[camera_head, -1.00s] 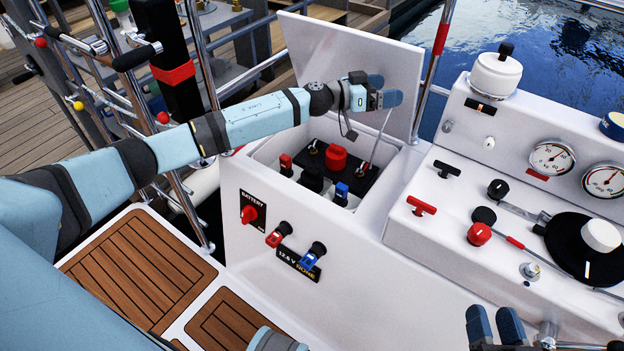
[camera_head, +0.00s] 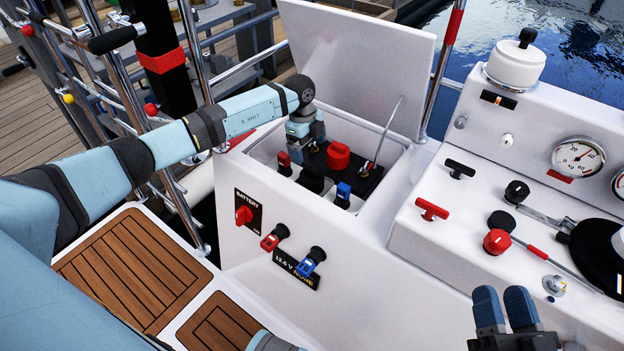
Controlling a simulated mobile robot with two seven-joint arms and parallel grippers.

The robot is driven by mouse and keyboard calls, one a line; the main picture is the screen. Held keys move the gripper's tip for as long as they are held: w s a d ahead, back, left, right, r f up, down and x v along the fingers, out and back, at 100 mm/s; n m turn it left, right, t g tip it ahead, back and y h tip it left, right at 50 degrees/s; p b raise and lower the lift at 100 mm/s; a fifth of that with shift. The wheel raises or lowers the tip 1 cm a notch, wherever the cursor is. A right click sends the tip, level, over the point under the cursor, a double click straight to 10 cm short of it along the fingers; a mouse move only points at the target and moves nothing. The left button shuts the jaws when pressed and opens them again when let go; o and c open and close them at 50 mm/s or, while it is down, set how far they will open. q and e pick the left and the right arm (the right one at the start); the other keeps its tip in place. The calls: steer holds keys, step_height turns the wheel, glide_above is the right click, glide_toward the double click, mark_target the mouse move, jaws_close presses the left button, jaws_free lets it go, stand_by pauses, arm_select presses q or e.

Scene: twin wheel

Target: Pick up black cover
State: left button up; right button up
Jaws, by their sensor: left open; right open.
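A black cover-like piece (camera_head: 314,178) sits in the open battery compartment (camera_head: 262,158), in front of a red cover (camera_head: 338,155) on the black battery (camera_head: 366,184). I cannot tell for sure that this black piece is the named cover. My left gripper (camera_head: 302,150) points down over the compartment's back left part, close behind the black piece. Its fingers are partly hidden by its own body, and it appears empty. My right gripper (camera_head: 505,302) is open and empty at the lower right, in front of the console.
The raised white lid (camera_head: 355,60) stands behind the compartment. A red plug (camera_head: 284,163) and a blue plug (camera_head: 343,194) flank the black piece. A red battery switch (camera_head: 244,215) is on the front wall. The console (camera_head: 440,240) with gauges and levers stands right.

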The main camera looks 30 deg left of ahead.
mark_target(311, 168)
arm_select(q)
steer(key=f, duration=0.3)
steer(key=f+b, duration=0.1)
steer(key=shift+d+f, duration=0.15)
steer(key=shift+d, duration=0.2)
steer(key=f+b, duration=0.1)
steer(key=f, duration=0.2)
steer(key=s+d+f+b, duration=0.1)
steer(key=shift+f+b, duration=0.3)
steer(key=shift+f, duration=0.1)
arm_select(e)
step_height(311, 168, down, 6)
steer(key=g, duration=0.2)
steer(key=shift+w+a+n, duration=0.15)
steer(key=shift+a+n, duration=0.1)
steer(key=shift+n, duration=0.05)
arm_select(q)
steer(key=shift+c, duration=0.2)
steer(key=c, duration=0.6)
steer(key=shift+r, duration=0.1)
steer(key=shift+c, duration=0.2)
